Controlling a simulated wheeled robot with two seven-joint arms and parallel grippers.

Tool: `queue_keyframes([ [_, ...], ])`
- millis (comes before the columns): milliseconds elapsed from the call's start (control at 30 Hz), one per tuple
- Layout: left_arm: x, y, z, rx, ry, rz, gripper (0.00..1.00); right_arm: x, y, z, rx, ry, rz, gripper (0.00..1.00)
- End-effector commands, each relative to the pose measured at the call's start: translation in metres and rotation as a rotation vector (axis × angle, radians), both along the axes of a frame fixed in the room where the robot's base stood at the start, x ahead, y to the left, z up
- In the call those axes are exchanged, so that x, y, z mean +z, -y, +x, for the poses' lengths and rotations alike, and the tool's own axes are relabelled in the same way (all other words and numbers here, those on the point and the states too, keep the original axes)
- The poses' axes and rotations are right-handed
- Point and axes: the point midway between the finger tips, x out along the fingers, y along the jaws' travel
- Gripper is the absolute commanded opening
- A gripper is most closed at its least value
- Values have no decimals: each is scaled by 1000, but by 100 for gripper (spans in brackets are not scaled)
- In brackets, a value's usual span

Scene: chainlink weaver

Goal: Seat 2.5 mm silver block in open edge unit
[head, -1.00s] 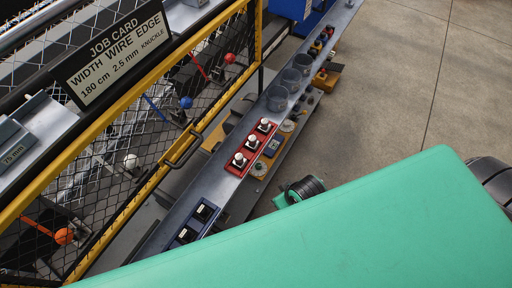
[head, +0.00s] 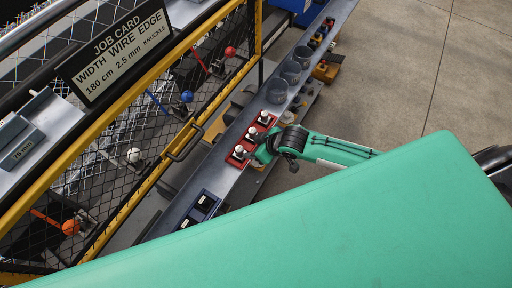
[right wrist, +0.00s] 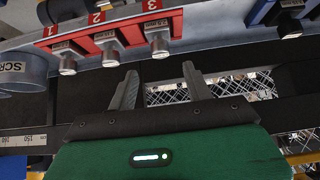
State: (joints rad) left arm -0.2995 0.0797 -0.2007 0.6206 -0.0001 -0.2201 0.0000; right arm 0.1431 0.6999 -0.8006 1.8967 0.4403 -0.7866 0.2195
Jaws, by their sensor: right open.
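A red rack (head: 233,159) on the grey ledge holds silver blocks in slots 1, 2 and 3. It also shows in the right wrist view (right wrist: 131,31). There the silver blocks are the left one (right wrist: 67,62), the middle one (right wrist: 109,55) and the right one (right wrist: 158,44); the slot 3 label seems to read 2.5 mm. My right gripper (right wrist: 160,74) is open and empty, its fingertips just short of the rack, apart from the blocks. In the head view my right gripper (head: 262,156) is beside the rack. I cannot make out the open edge unit. My left gripper is not in view.
A blue rack (head: 200,207) with dark slots sits nearer on the ledge. Grey cups (head: 291,72) stand farther along it. A yellow-framed mesh guard (head: 150,178) with a handle runs beside the ledge. A job card (head: 116,50) reads 180 cm, 2.5 mm, knuckle.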

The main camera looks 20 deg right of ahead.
Motion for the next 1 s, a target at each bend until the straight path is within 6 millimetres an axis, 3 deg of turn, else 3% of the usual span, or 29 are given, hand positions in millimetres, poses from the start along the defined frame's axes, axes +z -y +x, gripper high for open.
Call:
queue_keyframes([
  [33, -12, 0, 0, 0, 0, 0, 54, -10, -3, 3, 0, 1, 1, 51],
  [333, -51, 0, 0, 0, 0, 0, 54, -41, -19, 23, 0, 2, 1, 51],
  [600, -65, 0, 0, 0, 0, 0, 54, -68, -35, 44, -1, 0, 1, 51],
  [967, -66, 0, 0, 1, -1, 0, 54, -71, -37, 47, 0, 0, 0, 51],
  [1000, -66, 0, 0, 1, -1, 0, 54, -71, -37, 47, 0, 0, 0, 45],
])
